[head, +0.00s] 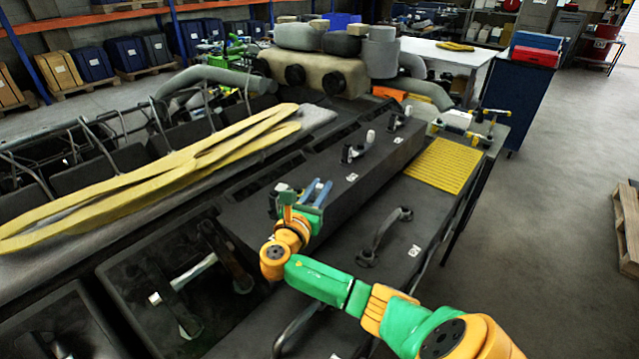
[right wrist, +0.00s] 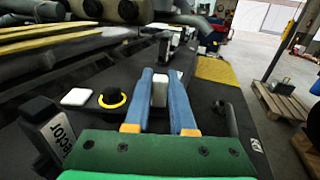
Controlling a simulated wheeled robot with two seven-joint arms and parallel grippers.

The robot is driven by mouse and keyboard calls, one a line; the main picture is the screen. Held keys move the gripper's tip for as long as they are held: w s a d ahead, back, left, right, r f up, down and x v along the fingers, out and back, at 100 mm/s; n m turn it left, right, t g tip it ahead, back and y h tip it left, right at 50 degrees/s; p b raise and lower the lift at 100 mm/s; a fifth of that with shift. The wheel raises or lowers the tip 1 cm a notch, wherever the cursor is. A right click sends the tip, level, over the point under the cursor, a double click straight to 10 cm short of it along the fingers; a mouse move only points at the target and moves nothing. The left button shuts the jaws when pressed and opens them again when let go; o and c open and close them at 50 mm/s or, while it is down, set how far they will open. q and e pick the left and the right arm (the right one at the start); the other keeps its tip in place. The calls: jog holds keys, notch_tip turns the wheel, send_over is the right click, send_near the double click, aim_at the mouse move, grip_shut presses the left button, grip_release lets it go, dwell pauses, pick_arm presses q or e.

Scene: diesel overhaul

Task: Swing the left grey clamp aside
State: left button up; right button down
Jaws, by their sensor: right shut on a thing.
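My right gripper (head: 316,190) is over the near end of the long dark cover (head: 330,165). In the right wrist view, its two blue fingers (right wrist: 162,95) are closed around the pale grey handle of a clamp (right wrist: 159,90). The gripper hides most of this clamp in the head view. Two more clamps with pale tips stand farther along the cover, one in the middle (head: 350,152) and one toward the far end (head: 394,121). My left gripper is not in view.
A dark bar handle (head: 385,232) stands on the lower ledge to the right of my gripper. A yellow ribbed mat (head: 446,165) lies beyond it. Long yellow pieces (head: 150,180) lie on the left. Open bays (head: 185,290) with metal parts are at the front left.

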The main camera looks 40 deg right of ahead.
jog(key=c, duration=0.8)
grip_release()
jog(key=shift+o, duration=0.2)
jog(key=b+v, duration=0.1)
jog(key=v, duration=0.6)
jog(key=shift+b, duration=0.3)
